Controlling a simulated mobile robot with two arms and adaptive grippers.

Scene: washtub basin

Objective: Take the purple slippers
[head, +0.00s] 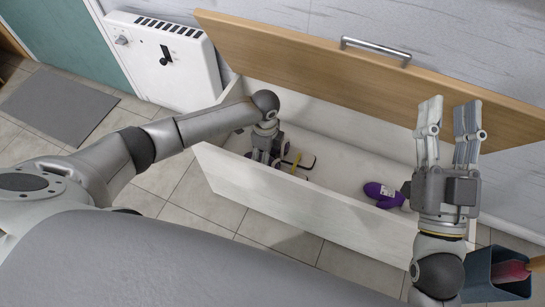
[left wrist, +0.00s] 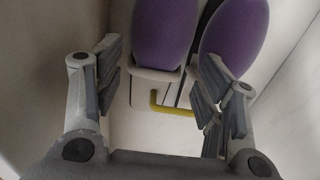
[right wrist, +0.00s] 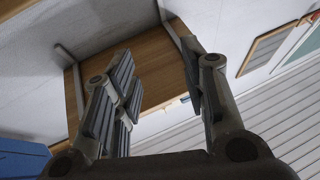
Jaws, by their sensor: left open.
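Two purple slippers with pale edges lie side by side in the left wrist view, the left one (left wrist: 165,35) and the right one (left wrist: 236,35). My left gripper (left wrist: 158,62) is open above them, its fingers spread around the left slipper, and the right finger overlaps the right slipper; contact cannot be told. In the head view my left gripper (head: 264,158) reaches down inside the open white drawer (head: 300,203) and mostly hides the slippers. My right gripper (head: 450,108) is open and empty, pointing up in front of the drawer's right part; it also shows in the right wrist view (right wrist: 160,75).
Another purple item (head: 383,195) lies in the drawer further right, partly hidden by my right gripper. A yellow bar (head: 297,161) lies beside my left gripper. A wooden panel with a metal handle (head: 375,50) rises behind. A dark blue bin (head: 485,275) stands at lower right.

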